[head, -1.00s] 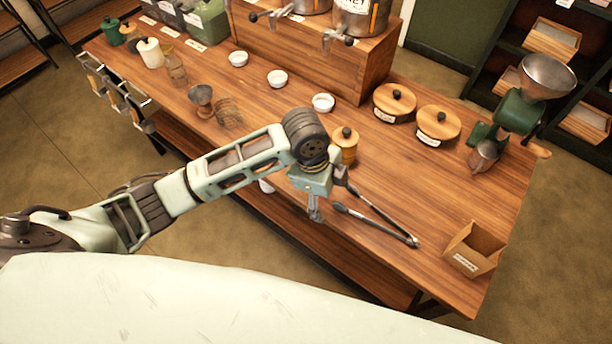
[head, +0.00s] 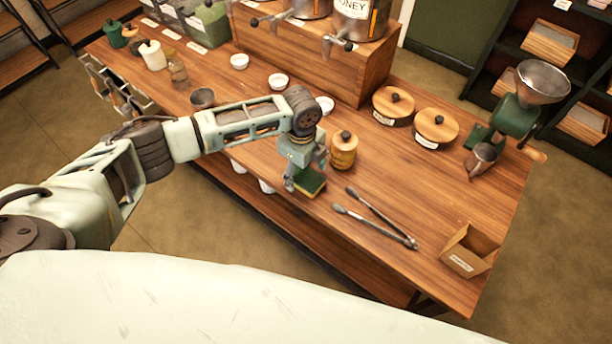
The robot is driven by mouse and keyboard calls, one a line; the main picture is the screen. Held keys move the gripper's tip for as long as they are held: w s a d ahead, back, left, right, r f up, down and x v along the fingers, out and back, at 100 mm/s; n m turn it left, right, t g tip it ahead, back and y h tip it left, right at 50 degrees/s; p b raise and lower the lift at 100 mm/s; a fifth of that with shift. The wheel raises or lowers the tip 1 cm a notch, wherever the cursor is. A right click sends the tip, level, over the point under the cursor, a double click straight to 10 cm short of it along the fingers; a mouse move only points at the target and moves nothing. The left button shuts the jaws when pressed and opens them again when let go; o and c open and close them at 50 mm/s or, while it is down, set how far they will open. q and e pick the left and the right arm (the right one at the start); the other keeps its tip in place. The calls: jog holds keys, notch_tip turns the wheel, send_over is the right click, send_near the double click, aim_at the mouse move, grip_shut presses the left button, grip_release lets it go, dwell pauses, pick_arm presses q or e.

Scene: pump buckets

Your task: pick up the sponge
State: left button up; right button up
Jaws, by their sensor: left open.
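The sponge (head: 313,184), dark green with a yellow side, is on the wooden table close to its front edge. My left gripper (head: 289,186) points down at the sponge's left side and hides part of it. The gripper is open; I cannot tell whether its fingers touch the sponge or are around it. My right gripper is not in view.
A wooden jar (head: 343,150) stands just behind and right of the sponge. Metal tongs (head: 375,222) lie to the right, before an open wooden box (head: 468,251). Small white bowls (head: 278,81) and two wood-lidded pots (head: 436,126) stand farther back.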

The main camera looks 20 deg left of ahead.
aim_at(306, 176)
pick_arm(q)
jog(key=shift+f, duration=0.5)
jog(key=c, duration=0.9)
jog(key=shift+o, duration=0.2)
jog(key=shift+r, duration=0.2)
jog(key=shift+r, duration=0.25)
jog(key=r+b, duration=0.1)
jog(key=d+r, duration=0.1)
jog(key=r, duration=0.1)
jog(key=shift+r+b, duration=0.3)
jog(key=shift+b, duration=0.05)
jog(key=s+d+r+b, duration=0.2)
jog(key=d+r, duration=0.4)
jog(key=d, duration=0.4)
jog(key=shift+s+d+r, duration=0.2)
jog(key=shift+s+r, duration=0.1)
jog(key=shift+s, duration=0.1)
